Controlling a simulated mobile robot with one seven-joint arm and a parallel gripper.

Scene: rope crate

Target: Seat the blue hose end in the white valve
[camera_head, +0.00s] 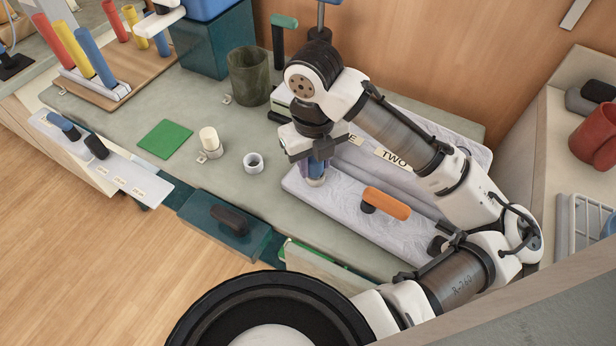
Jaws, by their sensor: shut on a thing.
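My gripper (313,158) points down over the near pale grey marbled panel. It is shut on a blue-purple piece (318,169), which I take for the blue hose end. The piece is upright, with a pale lower tip at or just above the panel; I cannot tell if it touches. The fingers hide much of it. I cannot tell for sure which thing is the white valve. A white upright cylinder (209,140) stands on the grey-green counter to the left. A short white open ring (253,161) stands between it and my gripper. No hose line shows clearly.
An orange handle (387,203) sticks up from the near marbled panel (340,225), right of my gripper. A dark green cup (249,75) stands behind. A green square (165,139) lies at left. The counter is clear around the white ring.

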